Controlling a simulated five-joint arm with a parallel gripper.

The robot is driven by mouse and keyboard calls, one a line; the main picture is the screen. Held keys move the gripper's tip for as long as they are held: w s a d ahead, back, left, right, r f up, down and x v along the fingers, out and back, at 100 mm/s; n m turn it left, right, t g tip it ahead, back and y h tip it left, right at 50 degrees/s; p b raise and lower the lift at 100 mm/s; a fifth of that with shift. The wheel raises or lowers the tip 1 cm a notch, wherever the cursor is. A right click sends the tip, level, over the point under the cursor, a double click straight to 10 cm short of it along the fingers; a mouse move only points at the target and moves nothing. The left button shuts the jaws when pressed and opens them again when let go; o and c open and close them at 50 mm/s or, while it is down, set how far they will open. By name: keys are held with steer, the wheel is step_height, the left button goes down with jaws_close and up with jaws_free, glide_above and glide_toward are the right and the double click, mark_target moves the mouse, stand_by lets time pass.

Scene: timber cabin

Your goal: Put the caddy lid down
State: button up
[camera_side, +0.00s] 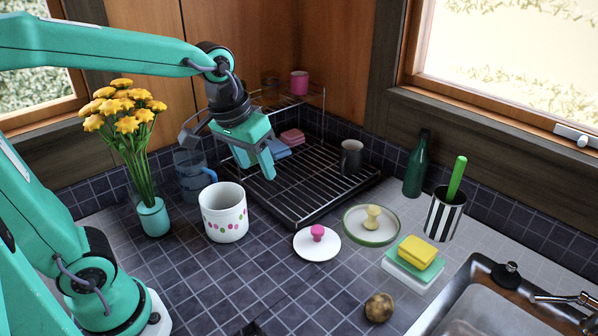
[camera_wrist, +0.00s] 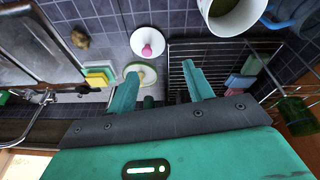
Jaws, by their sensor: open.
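A white round lid with a pink knob (camera_side: 317,244) lies flat on the tiled counter; it also shows in the wrist view (camera_wrist: 147,42). A white pot with pink and green dots (camera_side: 223,213) stands upright and uncovered to its left; its rim shows at the top of the wrist view (camera_wrist: 235,20). My gripper (camera_side: 258,168) is open and empty, raised above the drying rack, behind the pot and apart from the lid. In the wrist view its two fingers (camera_wrist: 160,72) are spread, with nothing held between them.
A wire drying rack (camera_side: 290,213) holds sponges and a dark mug. Right of the lid are a green-rimmed dish with a yellow knob (camera_side: 353,237), stacked sponges (camera_side: 415,253) and a striped cup (camera_side: 443,217). A potato (camera_side: 379,307) lies near the sink. Flowers stand left.

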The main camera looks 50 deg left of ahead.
steer(key=s+a+m+t, duration=0.2)
steer(key=s, duration=0.7)
steer(key=shift+s, duration=0.25)
